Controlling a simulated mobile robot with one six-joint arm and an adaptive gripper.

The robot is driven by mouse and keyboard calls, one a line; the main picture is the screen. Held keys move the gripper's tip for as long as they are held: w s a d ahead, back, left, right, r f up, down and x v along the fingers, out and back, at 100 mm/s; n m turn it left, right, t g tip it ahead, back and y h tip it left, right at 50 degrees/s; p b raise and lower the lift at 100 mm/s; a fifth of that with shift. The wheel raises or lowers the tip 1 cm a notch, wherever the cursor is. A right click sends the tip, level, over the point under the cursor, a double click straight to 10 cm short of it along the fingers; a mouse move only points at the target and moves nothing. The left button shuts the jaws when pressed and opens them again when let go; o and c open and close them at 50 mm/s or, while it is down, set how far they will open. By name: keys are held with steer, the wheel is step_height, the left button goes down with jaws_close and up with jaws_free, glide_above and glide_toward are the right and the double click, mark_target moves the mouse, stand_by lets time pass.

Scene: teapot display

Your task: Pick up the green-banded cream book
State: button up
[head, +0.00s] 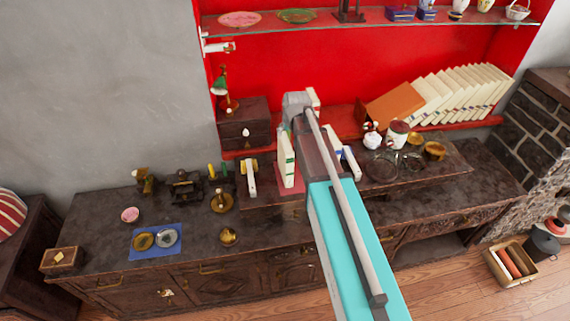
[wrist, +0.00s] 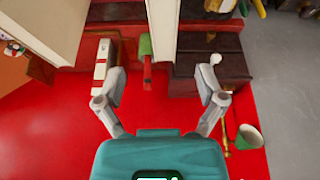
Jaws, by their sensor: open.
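A cream upright book (head: 286,160) with green marks on its spine stands on the raised dark shelf, just left of my arm in the head view. In the wrist view my gripper (wrist: 161,88) is open, its two fingers wide apart with nothing between the tips. A tall cream book (wrist: 163,28) stands ahead of the gap between them, with a small green piece (wrist: 145,46) beside it. I cannot tell for certain whether this is the same green-marked book. In the head view the gripper (head: 297,100) is partly hidden behind my arm.
Other cream books (head: 352,162) stand right of my arm, and a leaning row (head: 460,92) fills the red shelf. A dark wooden box (head: 245,122) is at left. A cup (head: 397,134) and glassware stand at right. A white book with a red band (wrist: 101,60) is near the left finger.

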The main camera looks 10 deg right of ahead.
mark_target(286, 143)
steer(key=shift+b+x, duration=2)
steer(key=shift+x, duration=0.5)
steer(key=shift+a+b+x, duration=0.15)
steer(key=shift+b+x, duration=1.05)
steer(key=shift+x, duration=0.1)
steer(key=shift+a+b+x, duration=0.1)
steer(key=shift+b+x, duration=1.05)
steer(key=shift+x, duration=0.1)
steer(key=shift+f, duration=0.25)
jaws_close()
